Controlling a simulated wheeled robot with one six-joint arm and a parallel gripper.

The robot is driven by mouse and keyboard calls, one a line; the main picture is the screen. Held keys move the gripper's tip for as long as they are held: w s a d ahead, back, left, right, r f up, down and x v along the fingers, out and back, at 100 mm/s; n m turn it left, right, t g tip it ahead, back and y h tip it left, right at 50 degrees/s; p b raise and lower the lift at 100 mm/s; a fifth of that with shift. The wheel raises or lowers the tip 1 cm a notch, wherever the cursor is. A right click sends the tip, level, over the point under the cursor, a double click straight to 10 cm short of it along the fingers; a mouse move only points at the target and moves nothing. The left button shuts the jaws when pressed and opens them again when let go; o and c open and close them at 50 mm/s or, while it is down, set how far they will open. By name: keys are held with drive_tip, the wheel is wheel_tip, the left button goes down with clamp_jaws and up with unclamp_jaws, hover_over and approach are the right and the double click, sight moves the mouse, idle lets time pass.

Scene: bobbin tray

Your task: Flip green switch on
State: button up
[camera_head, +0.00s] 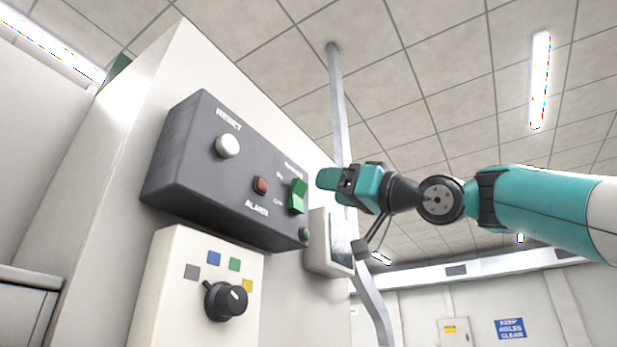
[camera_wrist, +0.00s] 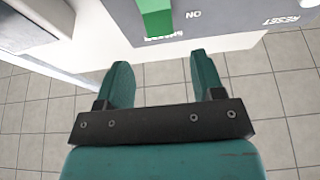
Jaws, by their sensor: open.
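The green switch (camera_head: 297,196) is a rocker on the right part of a dark grey control box (camera_head: 190,150) fixed to a white cabinet. It also shows at the top of the wrist view (camera_wrist: 156,18), beside a label that reads "NO" in that upside-down picture. My gripper (camera_head: 326,179) is to the right of the switch in the head view, apart from it. In the wrist view my gripper (camera_wrist: 160,80) has its two teal fingers spread with nothing between them, and the switch lies beyond the fingertips.
The box also carries a white reset button (camera_head: 228,145), a red alarm light (camera_head: 261,185) and a small green light (camera_head: 304,234). A white panel with a black knob (camera_head: 226,300) is below. A pale box with a screen (camera_head: 328,243) and a metal pole (camera_head: 338,100) stand close right.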

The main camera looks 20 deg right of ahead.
sight(303, 184)
drive_tip(key=shift+p+x, duration=1.7)
drive_tip(key=shift+x, duration=1.65)
